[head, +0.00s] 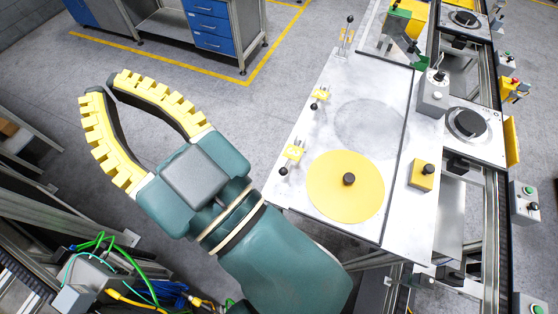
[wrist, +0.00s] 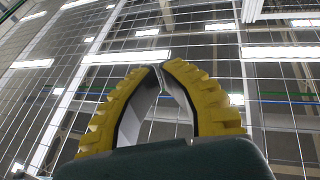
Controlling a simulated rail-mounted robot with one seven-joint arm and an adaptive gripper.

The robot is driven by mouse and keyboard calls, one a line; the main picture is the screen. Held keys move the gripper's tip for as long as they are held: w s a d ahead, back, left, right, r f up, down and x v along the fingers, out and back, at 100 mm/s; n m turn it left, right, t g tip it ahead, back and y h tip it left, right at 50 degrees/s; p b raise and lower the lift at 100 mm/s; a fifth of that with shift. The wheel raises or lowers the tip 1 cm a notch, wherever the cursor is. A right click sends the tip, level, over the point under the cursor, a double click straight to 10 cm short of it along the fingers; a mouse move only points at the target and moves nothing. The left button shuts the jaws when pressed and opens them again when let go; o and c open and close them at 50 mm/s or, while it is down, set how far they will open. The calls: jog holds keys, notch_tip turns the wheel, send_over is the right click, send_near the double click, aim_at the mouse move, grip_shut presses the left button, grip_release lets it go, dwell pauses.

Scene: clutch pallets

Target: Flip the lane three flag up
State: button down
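My gripper (head: 112,84) is at the left in the head view, above the floor and well apart from the pallet station. Its yellow ribbed fingers bow outward and their tips come together, with nothing between them. The wrist view also shows the tips (wrist: 160,66) meeting, against a mesh fence. I cannot read lane numbers, so I cannot tell which is lane three's.
A yellow disc (head: 345,200) with a black knob lies on the plate. A yellow box with a black knob (head: 421,176) and a grey switch box (head: 433,95) stand to its right. Cables (head: 120,275) lie at lower left. Blue drawers (head: 208,25) stand behind; open floor lies between.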

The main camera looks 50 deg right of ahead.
jog(key=w+d+f+n+g+h+b, duration=0.1)
jog(key=d+f+n+g+h+b, duration=0.15)
jog(key=f, duration=0.55)
jog(key=w+d+f+n+g+h+b, duration=0.1)
jog(key=f+n+g+h, duration=0.2)
jog(key=f, duration=0.6)
jog(key=w+d+f+n+g+h+b, duration=0.1)
jog(key=d+f+n+g+b, duration=0.2)
jog(key=f, duration=0.5)
jog(key=s+d+f+n+g+h+b, duration=0.2)
jog(key=s+f+n+g, duration=0.6)
jog(key=f, duration=0.5)
jog(key=shift+s+d+f+n+g+h+b, duration=0.15)
jog(key=shift+s+d+n+g+h+b, duration=0.25)
jog(key=shift+n+h, duration=0.55)
jog(key=x, duration=1)
jog(key=shift+d+p, duration=0.15)
jog(key=shift+p, duration=0.15)
